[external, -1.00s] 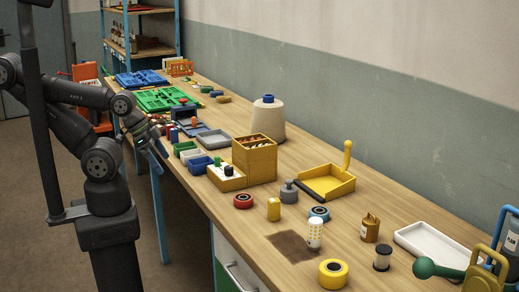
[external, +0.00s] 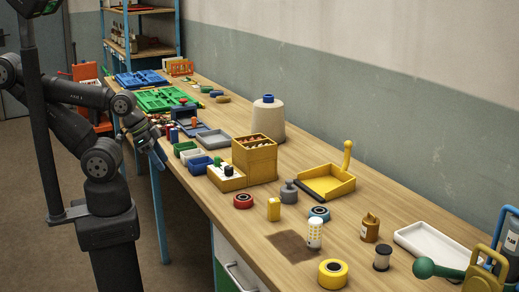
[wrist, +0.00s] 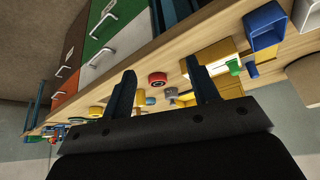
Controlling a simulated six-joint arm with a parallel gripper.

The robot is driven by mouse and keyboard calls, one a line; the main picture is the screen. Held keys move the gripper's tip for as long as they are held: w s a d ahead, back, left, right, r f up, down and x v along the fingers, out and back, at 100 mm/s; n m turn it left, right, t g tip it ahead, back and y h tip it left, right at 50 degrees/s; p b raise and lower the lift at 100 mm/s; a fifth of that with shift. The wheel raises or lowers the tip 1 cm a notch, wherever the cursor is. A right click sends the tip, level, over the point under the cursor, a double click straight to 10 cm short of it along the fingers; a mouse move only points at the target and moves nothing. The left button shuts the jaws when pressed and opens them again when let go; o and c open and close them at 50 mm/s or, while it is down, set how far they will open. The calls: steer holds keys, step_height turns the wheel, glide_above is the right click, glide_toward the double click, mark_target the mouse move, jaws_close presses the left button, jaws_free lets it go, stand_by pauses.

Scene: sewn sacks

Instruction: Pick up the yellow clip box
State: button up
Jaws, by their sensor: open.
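A small upright yellow box (external: 274,209), which looks like the yellow clip box, stands on the bench between a red-rimmed roll (external: 243,201) and a white-and-yellow cylinder (external: 314,233). In the wrist view the small yellow box (wrist: 140,98) appears between the two fingers, partly low in the gap and well beyond them. My gripper (external: 158,150) is at the left, off the bench's front edge and far from the box. In the wrist view my gripper (wrist: 160,66) is open, with nothing between its fingers.
A yellow compartment box (external: 255,160), grey weight (external: 289,193) and blue-rimmed roll (external: 319,213) surround the small box. A yellow tray (external: 326,184) is behind. Blue (external: 195,166) and grey (external: 213,139) bins lie nearer my gripper. A dark patch (external: 290,247) of bench is bare.

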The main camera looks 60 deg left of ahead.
steer(key=w+d+r+n+g, duration=0.2)
steer(key=w+d+r+n, duration=0.3)
steer(key=w+r, duration=0.1)
steer(key=n+g+h, duration=0.1)
steer(key=n+g, duration=0.3)
steer(key=n, duration=1.2)
glide_above(274, 199)
steer(key=a, duration=0.3)
steer(key=x, duration=0.7)
steer(key=w+x, duration=0.1)
steer(key=x, duration=0.3)
steer(key=shift+a+f, duration=0.1)
steer(key=shift+a, duration=0.05)
steer(key=x, duration=0.5)
steer(key=shift+s+a+f, duration=0.1)
steer(key=shift+a+f, duration=0.15)
steer(key=shift+f, duration=0.1)
steer(key=c, duration=1)
